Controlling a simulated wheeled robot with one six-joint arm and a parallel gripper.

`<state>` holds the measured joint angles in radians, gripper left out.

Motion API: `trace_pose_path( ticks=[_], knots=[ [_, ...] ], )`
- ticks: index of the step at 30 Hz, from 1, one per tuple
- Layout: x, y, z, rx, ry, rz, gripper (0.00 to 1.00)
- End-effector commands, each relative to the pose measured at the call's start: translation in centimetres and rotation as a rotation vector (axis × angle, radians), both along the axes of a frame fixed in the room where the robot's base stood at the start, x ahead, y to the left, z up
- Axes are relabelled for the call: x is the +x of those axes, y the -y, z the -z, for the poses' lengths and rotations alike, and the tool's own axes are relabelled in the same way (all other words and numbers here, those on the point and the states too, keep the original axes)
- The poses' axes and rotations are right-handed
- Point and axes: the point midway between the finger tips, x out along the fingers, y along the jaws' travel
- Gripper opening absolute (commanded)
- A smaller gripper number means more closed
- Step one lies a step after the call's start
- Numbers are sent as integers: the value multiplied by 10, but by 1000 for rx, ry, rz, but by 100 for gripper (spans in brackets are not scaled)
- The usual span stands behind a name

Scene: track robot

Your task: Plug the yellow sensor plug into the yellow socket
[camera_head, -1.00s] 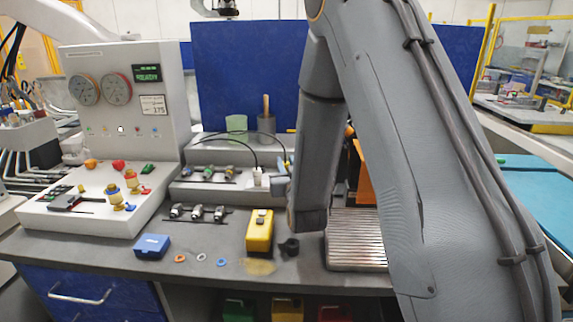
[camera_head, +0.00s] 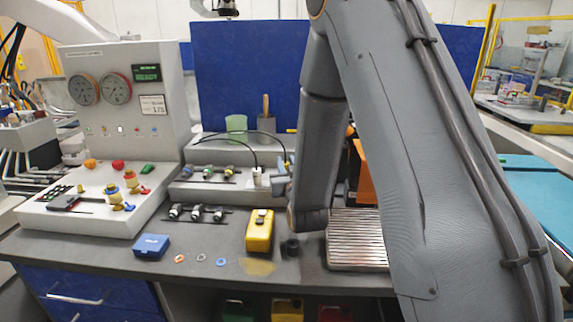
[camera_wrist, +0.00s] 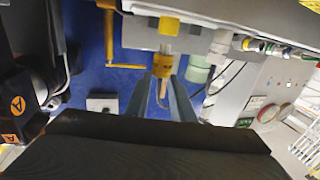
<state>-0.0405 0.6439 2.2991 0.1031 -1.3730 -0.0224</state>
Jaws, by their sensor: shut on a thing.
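In the wrist view my gripper (camera_wrist: 163,84) is shut on the yellow sensor plug (camera_wrist: 162,65), with a thin cable trailing behind it between the fingers. The plug's pale front end points at a yellow socket (camera_wrist: 169,26) on the grey block beyond it. They are lined up closely, slightly offset in the picture; I cannot tell whether the tip touches or has entered. In the head view my gripper (camera_head: 281,186) shows partly beside my forearm, by the grey raised ledge; the plug and socket are not clear there.
In the head view, a white plug (camera_head: 257,177) with black cables is close left of my gripper. A yellow box (camera_head: 260,231) and blue box (camera_head: 151,246) lie on the bench.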

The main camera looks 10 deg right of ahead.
Motion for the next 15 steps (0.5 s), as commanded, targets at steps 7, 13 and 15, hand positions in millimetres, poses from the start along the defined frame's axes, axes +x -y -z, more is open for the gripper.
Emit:
trace_pose_path(
  ticks=[7, 13, 15],
  knots=[
    [0, 0, 4, 0, 0, 0, 0],
    [0, 0, 8, 0, 0, 0, 0],
    [0, 0, 10, 0, 0, 0, 0]
  ],
)
